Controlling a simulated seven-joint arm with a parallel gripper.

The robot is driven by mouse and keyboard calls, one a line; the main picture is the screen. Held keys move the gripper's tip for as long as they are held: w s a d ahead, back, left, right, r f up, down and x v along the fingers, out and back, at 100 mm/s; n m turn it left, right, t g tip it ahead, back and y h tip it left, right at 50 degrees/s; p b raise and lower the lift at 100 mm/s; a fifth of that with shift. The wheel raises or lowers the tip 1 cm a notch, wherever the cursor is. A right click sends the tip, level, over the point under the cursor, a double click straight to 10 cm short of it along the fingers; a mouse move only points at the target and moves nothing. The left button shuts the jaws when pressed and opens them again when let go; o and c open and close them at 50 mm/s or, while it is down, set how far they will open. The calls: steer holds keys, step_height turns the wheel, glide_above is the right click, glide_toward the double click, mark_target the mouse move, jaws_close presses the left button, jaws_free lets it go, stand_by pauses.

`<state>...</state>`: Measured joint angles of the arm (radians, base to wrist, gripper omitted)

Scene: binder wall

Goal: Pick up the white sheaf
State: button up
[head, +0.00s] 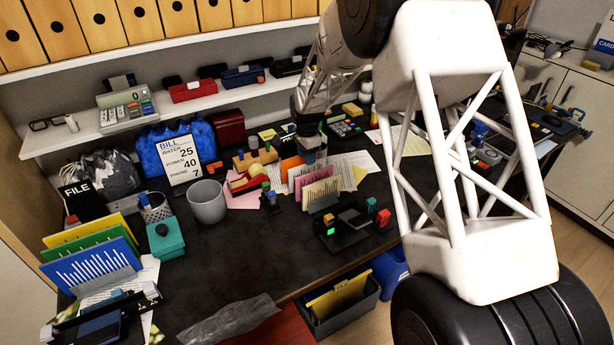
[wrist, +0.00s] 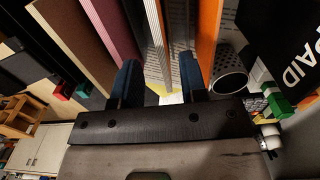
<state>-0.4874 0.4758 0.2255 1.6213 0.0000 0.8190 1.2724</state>
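The white sheaf (wrist: 155,42) stands on edge in the wrist view, between a pink sheaf (wrist: 112,28) and an orange sheaf (wrist: 208,38). My gripper (wrist: 160,78) is open, with one dark blue finger on each side of the white sheaf and visible gaps to it. In the head view, my gripper (head: 312,158) points down among the upright sheaves, with the orange sheaf (head: 291,168) at its left and the pink sheaf (head: 310,178) in front. There the gripper and the pink sheaf hide most of the white sheaf.
A tan sheaf (head: 322,194) stands in front of the pink one. A small black device (head: 345,226) with coloured blocks is nearer the desk edge. A grey cup (head: 207,202) and a teal box (head: 166,239) stand left. The dark desk's front middle is mostly clear.

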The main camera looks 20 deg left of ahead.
mark_target(307, 168)
steer(key=shift+f, duration=0.15)
steer(key=shift+w+f, duration=0.1)
steer(key=shift+f, duration=2.35)
steer(key=shift+f, duration=0.2)
jaws_close()
